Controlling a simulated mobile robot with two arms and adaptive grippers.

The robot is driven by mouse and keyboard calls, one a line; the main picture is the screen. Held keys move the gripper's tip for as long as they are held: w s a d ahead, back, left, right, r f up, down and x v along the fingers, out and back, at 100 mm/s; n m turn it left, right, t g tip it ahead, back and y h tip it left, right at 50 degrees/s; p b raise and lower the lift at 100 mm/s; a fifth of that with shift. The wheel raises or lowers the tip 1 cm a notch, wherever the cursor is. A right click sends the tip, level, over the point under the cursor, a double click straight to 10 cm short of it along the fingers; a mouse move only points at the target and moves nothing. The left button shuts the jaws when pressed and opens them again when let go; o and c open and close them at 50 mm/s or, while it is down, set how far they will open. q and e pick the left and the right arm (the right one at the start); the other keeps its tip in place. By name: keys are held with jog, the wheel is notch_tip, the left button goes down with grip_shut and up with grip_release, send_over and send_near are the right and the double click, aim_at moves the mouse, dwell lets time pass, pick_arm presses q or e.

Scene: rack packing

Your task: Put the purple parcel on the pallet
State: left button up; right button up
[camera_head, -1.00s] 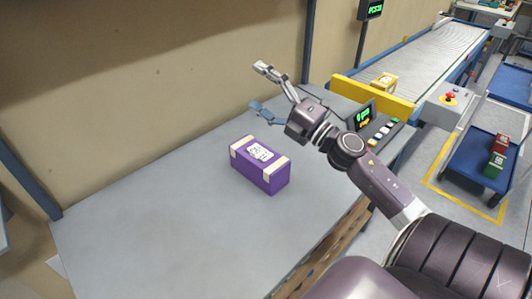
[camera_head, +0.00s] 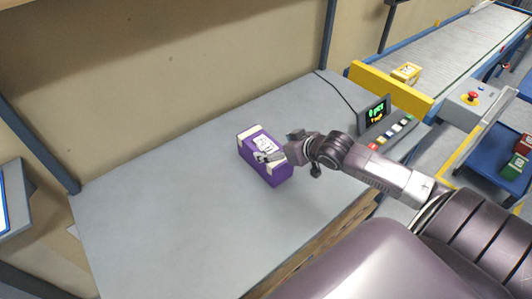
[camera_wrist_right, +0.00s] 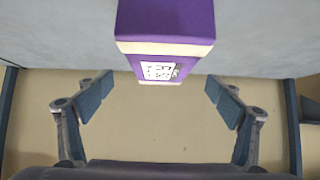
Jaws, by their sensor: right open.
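The purple parcel (camera_head: 262,163), with cream bands and a white label, stands on the grey table. My right gripper (camera_head: 280,147) is open just to its right, with one finger appearing in front of the parcel. In the right wrist view the parcel (camera_wrist_right: 165,22) is at the top centre, beyond and between the spread blue-grey fingers (camera_wrist_right: 160,95). No grip on it shows. I cannot make out a pallet for certain; brown slatted wood (camera_head: 318,240) shows below the table's front edge, partly hidden by my arm. My left gripper is not in view.
The grey table (camera_head: 150,220) is clear left of the parcel. A keypad with a green display (camera_head: 374,112) stands at its right end, by a yellow barrier (camera_head: 390,90). Beyond are a conveyor (camera_head: 450,50) with a yellow parcel (camera_head: 406,73) and a blue cart (camera_head: 490,165).

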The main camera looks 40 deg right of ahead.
aim_at(267, 147)
jog(key=shift+f+p+x, duration=0.25)
jog(key=shift+p+x, duration=0.4)
jog(key=shift+x, duration=2.7)
jog(key=shift+s, duration=0.15)
jog(key=shift+c, duration=0.3)
jog(key=c, duration=1.5)
jog(key=shift+r, duration=0.15)
jog(key=c, duration=0.4)
jog(key=shift+o, duration=0.2)
